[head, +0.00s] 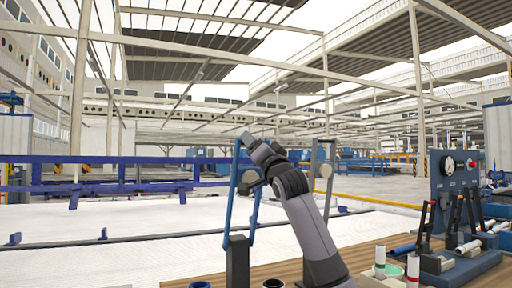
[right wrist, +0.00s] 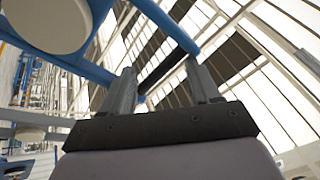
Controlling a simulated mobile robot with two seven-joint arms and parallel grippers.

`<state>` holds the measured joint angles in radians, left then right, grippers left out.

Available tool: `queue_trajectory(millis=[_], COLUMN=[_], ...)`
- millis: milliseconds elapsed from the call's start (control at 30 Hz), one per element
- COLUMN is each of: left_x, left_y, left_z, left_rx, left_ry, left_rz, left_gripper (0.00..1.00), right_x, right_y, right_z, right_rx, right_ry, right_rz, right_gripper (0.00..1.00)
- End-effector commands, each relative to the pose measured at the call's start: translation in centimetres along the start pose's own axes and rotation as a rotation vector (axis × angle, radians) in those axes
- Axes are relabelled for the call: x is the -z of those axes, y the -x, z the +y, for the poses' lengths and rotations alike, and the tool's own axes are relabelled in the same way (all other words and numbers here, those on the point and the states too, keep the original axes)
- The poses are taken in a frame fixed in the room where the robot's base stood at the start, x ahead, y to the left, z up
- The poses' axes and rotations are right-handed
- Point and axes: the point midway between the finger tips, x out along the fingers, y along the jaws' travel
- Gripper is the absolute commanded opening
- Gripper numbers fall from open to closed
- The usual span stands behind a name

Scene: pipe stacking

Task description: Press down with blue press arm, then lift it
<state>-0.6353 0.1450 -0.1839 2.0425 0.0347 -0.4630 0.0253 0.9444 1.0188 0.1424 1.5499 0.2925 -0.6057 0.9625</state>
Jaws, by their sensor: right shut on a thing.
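The exact contact is partly hidden. A large pale disc (right wrist: 50,20) shows close by at upper left. My left gripper is not in view.
A wooden table (head: 380,256) lies at the front. On its right are a blue gauge panel (head: 456,190), several black upright levers, a red-and-white pipe (head: 413,268) and a green-and-white pipe (head: 380,260). Dark rings lie at the front edge. A blue rail (head: 130,160) runs behind.

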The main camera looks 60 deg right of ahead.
Motion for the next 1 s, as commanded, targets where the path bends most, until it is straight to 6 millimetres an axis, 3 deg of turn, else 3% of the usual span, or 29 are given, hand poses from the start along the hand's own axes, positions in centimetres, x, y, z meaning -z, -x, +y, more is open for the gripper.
queue_trajectory(millis=[33,500,1000], left_x=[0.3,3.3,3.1], left_y=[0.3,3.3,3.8], left_z=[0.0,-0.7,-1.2], left_rx=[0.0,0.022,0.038], left_ry=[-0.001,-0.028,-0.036], left_rz=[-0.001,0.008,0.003], left_gripper=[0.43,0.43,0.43], right_x=[-0.2,-0.4,-1.0], right_y=[-0.3,-4.0,-4.7], right_z=[0.3,0.5,1.0], right_rx=[-0.016,-0.054,-0.065], right_ry=[0.677,0.675,0.674], right_rz=[-0.013,-0.122,-0.155], right_gripper=[0.25,0.24,0.24])
